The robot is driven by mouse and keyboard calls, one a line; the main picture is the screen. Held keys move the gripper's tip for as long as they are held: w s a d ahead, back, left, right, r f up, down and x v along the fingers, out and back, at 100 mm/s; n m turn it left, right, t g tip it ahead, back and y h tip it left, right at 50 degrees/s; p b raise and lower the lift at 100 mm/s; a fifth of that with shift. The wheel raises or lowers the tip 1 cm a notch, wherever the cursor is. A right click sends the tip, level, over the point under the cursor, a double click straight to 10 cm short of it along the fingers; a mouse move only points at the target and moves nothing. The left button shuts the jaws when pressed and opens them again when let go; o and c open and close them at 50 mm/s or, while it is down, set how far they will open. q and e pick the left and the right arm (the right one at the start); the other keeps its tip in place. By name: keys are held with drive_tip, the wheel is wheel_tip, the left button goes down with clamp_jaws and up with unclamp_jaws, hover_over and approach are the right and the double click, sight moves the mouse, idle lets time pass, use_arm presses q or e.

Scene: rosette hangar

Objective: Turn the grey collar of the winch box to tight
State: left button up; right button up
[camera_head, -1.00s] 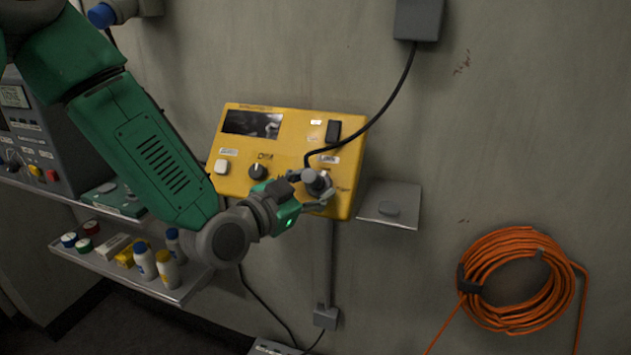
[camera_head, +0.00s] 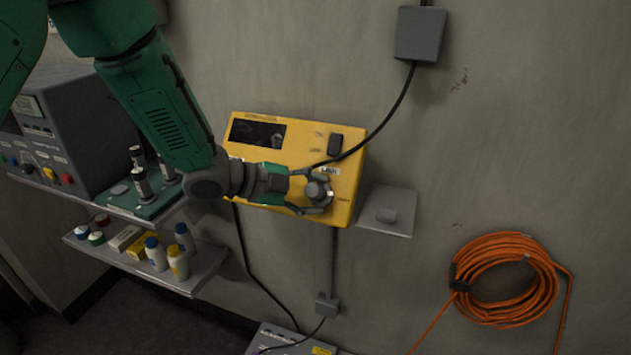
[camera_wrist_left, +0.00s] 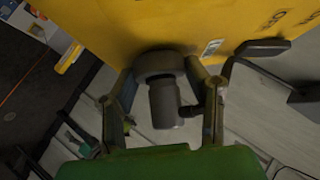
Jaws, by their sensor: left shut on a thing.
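The winch box is a yellow panel (camera_head: 346,172) on the wall in the head view, with a dark window, a black switch and a black cable running to its lower right. Its grey collar (camera_head: 316,190) sits at the lower right of the face, around the cable's plug. My left gripper (camera_head: 318,196) reaches it from the left, its fingers closed on either side of the collar. In the left wrist view the grey collar (camera_wrist_left: 160,65) lies between the two fingers, against the yellow face. The collar's markings are too small to read. My right gripper is not in view.
A grey wall shelf (camera_head: 388,212) is just right of the box. An orange cable coil (camera_head: 508,280) hangs at the lower right. Shelves with bottles (camera_head: 155,255) and a grey instrument (camera_head: 85,125) stand at the left. A black cable (camera_head: 395,108) rises to a wall box.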

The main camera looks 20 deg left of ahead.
use_arm(q)
drive_tip(key=m+g+p, duration=0.2)
drive_tip(key=p, duration=0.1)
drive_tip(key=shift+m+y, duration=0.3)
drive_tip(key=shift+m, duration=0.1)
drive_tip(key=shift+g+p, duration=0.3)
drive_tip(key=shift+p, duration=0.05)
drive_tip(key=shift+m, duration=0.3)
drive_tip(key=o, duration=1.2)
drive_tip(key=shift+c, duration=0.2)
drive_tip(key=shift+w, duration=0.1)
drive_tip(key=shift+r, duration=0.1)
